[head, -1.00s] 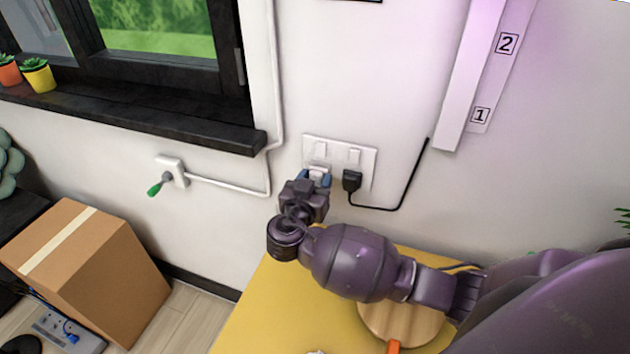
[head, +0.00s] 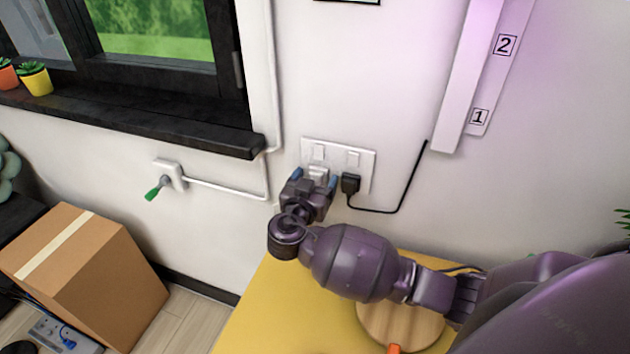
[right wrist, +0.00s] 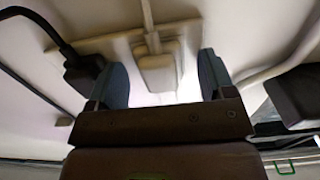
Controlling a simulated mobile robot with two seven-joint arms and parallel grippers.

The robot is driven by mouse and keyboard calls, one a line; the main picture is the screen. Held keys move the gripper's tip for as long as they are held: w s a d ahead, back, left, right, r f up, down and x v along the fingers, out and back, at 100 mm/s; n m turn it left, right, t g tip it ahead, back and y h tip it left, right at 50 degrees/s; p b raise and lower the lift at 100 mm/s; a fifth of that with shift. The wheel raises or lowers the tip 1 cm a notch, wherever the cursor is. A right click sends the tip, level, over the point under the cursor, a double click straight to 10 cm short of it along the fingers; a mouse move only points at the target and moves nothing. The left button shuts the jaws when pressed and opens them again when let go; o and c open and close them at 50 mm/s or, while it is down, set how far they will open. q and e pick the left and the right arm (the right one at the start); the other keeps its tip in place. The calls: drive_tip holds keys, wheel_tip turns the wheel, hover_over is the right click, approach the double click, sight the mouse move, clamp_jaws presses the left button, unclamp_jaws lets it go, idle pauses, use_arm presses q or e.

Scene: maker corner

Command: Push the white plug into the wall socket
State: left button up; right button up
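The white plug (head: 317,174) is at the left outlet of the double wall socket (head: 366,158). It also shows in the right wrist view (right wrist: 158,72), against the socket plate with its pale cord leading away. I see no clear gap between plug and plate, but cannot tell its exact depth. My right gripper (head: 314,178) is open, with one blue-tipped finger on each side of the plug. In the right wrist view (right wrist: 163,82) space shows between both fingers and the plug. My left gripper is out of view.
A black plug (head: 350,184) sits in the right outlet, close to my right finger, its cable running right. A yellow table (head: 262,310) is below, with a round wooden board (head: 400,328). A window sill (head: 130,122) and cardboard box (head: 90,275) are at left.

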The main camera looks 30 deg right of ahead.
drive_tip(key=v, duration=1)
drive_tip(key=shift+s+a+b, duration=0.25)
drive_tip(key=shift+a+b, duration=0.1)
drive_tip(key=shift+b, duration=0.1)
